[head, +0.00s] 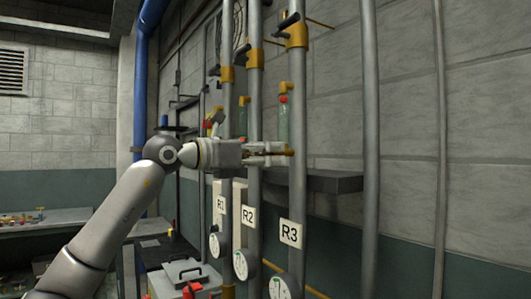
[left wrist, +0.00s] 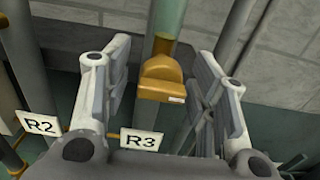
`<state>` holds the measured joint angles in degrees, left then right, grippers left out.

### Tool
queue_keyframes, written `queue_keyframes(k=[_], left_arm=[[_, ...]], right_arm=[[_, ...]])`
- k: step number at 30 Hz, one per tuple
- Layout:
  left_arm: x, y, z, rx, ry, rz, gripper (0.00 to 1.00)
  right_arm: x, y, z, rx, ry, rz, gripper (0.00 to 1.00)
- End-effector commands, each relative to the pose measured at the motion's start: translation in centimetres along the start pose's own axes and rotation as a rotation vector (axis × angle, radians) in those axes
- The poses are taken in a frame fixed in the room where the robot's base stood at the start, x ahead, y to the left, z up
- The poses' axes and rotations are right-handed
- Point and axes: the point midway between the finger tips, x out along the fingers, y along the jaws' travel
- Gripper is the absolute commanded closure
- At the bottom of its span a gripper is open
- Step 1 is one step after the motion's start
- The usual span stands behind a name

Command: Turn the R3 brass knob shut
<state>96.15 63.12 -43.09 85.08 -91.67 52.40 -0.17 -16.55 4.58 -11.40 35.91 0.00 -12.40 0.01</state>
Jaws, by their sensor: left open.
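The R3 brass knob (left wrist: 163,82) is on the grey R3 pipe (head: 298,110), above the R3 sign (head: 291,233). My left gripper (head: 283,152) reaches the pipe at the knob's height, and its arm comes in from the left. In the left wrist view, my left gripper (left wrist: 164,75) is open, with one finger on each side of the knob. A gap shows between the knob and the left finger; contact on the right side is hard to tell. In the head view the fingers mostly hide the knob. My right gripper is not in view.
Neighbouring pipes carry the R2 sign (head: 248,216) and R1 sign (head: 221,205). A brass valve with a black lever (head: 287,22) is higher on the R3 pipe. A dark shelf (head: 325,181) juts out behind the pipes. Round gauges (head: 241,265) hang below.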

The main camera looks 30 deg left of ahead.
Motion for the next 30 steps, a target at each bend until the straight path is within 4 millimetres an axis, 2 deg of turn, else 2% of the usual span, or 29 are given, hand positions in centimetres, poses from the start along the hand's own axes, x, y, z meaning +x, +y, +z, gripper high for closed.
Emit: queue_keyframes(k=[4,9,14,23,30], left_arm=[[0.0,0.0,0.0,0.000,0.001,-0.001,0.50],[0.0,0.0,0.0,0.000,0.001,-0.001,0.72],[0.0,0.0,0.0,0.000,0.001,-0.001,0.93],[0.0,-0.1,-0.1,-0.036,0.002,-0.001,0.94],[0.1,-0.1,-0.1,-0.170,0.002,-0.003,0.94]], right_arm=[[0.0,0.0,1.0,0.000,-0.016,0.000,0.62],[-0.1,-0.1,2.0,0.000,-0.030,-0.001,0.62],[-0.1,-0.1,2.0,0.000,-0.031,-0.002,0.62],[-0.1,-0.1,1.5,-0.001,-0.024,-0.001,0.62],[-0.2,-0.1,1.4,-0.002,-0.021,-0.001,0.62]])
